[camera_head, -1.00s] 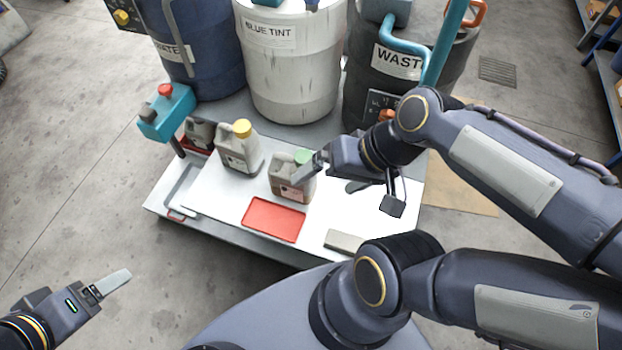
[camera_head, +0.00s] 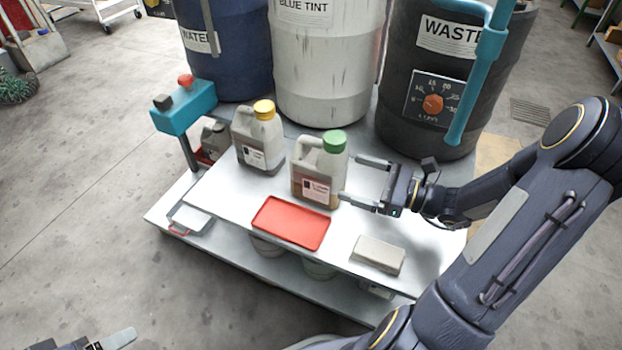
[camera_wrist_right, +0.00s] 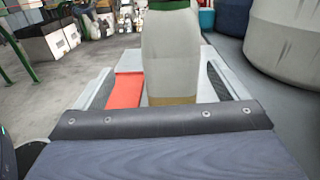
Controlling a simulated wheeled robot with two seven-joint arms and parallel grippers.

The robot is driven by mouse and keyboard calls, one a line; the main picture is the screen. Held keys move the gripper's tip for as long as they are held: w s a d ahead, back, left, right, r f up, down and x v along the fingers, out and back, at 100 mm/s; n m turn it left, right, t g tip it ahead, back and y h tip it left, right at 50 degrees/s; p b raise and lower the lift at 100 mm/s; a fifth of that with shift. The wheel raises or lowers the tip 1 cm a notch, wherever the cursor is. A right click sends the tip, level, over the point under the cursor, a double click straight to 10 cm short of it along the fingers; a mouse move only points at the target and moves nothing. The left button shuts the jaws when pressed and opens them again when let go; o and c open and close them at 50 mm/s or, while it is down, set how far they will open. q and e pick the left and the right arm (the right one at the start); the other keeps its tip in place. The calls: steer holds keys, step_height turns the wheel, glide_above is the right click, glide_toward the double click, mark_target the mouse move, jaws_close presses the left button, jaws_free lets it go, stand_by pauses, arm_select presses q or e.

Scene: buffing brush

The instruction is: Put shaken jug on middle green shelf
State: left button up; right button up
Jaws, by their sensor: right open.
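A grey jug with a green cap (camera_head: 308,177) stands upright on the white bench top (camera_head: 225,195). A similar jug with a yellow cap (camera_head: 258,145) stands to its left. A third jug (camera_head: 214,138) sits farther left by the teal device (camera_head: 184,108). My right gripper (camera_head: 358,177) is open, just right of the green-capped jug and pointing at it. In the right wrist view that jug (camera_wrist_right: 172,55) stands between the spread fingers, with no grip visible. My left gripper (camera_head: 118,341) is at the bottom left, mostly cut off. The frames do not show which jug was shaken.
A red tray (camera_head: 290,222) and a pale block (camera_head: 378,254) lie on the bench in front. Water, Blue Tint and Waste drums (camera_head: 325,60) stand behind. Greenish shelving (camera_head: 590,12) shows at the top right edge. Open floor lies left of the bench.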

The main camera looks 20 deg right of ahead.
mark_target(326, 164)
steer(key=shift+w+a+f+m+t, duration=0.2)
steer(key=shift+w+f+m+t, duration=0.15)
steer(key=shift+w, duration=0.4)
steer(key=b+x, duration=0.3)
steer(key=x, duration=0.3)
steer(key=shift+w+d+f+b, duration=0.1)
steer(key=shift+w+f+b, duration=0.05)
steer(key=shift+w+b, duration=0.2)
steer(key=shift+w, duration=0.3)
arm_select(q)
steer(key=f, duration=0.4)
steer(key=shift+w+a, duration=0.3)
steer(key=shift+w, duration=0.05)
arm_select(e)
steer(key=shift+c, duration=0.2)
steer(key=shift+r, duration=0.25)
steer(key=c, duration=1.6)
